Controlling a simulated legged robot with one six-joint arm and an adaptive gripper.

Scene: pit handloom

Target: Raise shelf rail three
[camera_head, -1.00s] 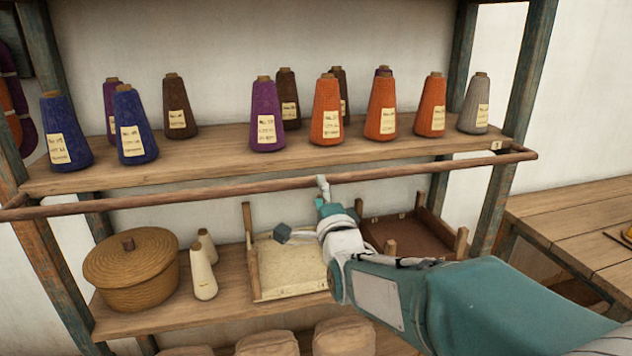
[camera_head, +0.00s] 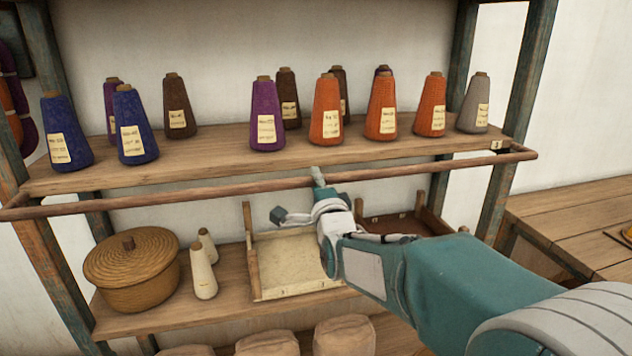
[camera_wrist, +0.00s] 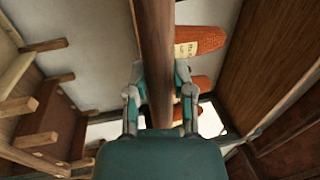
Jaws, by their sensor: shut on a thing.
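The shelf rail (camera_head: 430,165) is a long brown wooden bar across the front of the upper shelf, a little below its front edge. Its right end turns back at the right post. My gripper (camera_head: 318,177) is at the middle of the rail, reaching up from below and in front. In the wrist view my gripper (camera_wrist: 160,80) has a finger on each side of the rail (camera_wrist: 154,40), shut on it. A small tag (camera_head: 496,145) sits at the shelf's right front corner; its mark is too small to read surely.
Several yarn cones, such as an orange one (camera_head: 326,110), stand on the upper shelf (camera_head: 210,150) just behind the rail. The lower shelf (camera_head: 225,297) holds a lidded basket (camera_head: 133,275), pale cones (camera_head: 203,272) and trays (camera_head: 290,265). A wooden table (camera_head: 580,215) stands at right.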

